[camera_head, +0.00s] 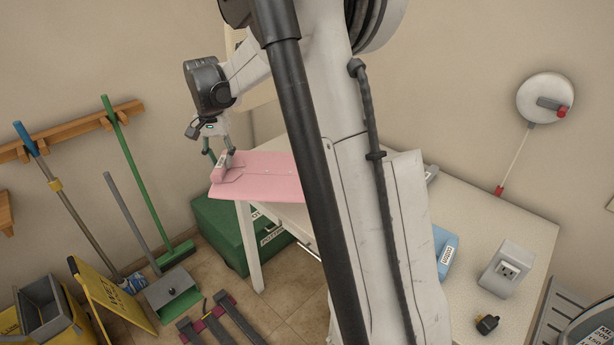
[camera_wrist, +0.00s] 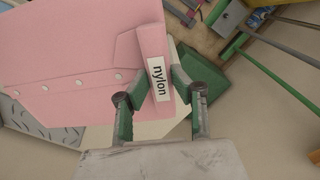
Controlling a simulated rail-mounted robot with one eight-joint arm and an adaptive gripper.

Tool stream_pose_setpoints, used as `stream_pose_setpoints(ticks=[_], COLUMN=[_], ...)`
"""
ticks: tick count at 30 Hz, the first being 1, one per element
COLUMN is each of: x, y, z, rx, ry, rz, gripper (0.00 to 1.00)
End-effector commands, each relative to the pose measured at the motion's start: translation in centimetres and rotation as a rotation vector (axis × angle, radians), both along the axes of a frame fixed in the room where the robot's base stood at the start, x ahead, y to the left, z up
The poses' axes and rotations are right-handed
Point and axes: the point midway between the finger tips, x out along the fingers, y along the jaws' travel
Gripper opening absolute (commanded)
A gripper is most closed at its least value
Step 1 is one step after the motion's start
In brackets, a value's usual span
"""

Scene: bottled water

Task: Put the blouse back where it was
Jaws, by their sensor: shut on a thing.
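The pink blouse (camera_head: 268,182) lies flat, folded with white buttons, at the left end of the white table, its edge jutting past the table. In the wrist view the blouse (camera_wrist: 75,68) shows a white label reading "nylon". My gripper (camera_head: 219,160) is at the blouse's left end, its fingers shut on the edge by the label. In the wrist view my gripper's fingers (camera_wrist: 158,88) stand on either side of that labelled edge. My arm hides the right part of the blouse in the head view.
A green box (camera_head: 222,230) stands on the floor below the table's left end. To the right on the white table (camera_head: 475,220) are a blue item (camera_head: 448,250), partly hidden, and a socket box (camera_head: 506,268). Brooms and a yellow sign (camera_head: 108,295) stand at left.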

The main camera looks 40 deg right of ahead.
Motion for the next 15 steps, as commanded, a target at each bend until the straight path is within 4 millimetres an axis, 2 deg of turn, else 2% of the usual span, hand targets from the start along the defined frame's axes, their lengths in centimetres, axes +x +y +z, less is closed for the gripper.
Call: stream_pose_setpoints(ticks=[1,5,10,15], x=[0.1,0.2,0.4,1.5], y=[-2.4,-6.3,-8.9,-11.5], z=[0.7,1.1,0.9,-0.7], rx=[-0.001,-0.001,-0.002,-0.002], ry=[0.001,0.001,0.002,0.002], rz=[-0.081,-0.238,-0.329,-0.338], gripper=[0.00,0.00,0.00,0.00])
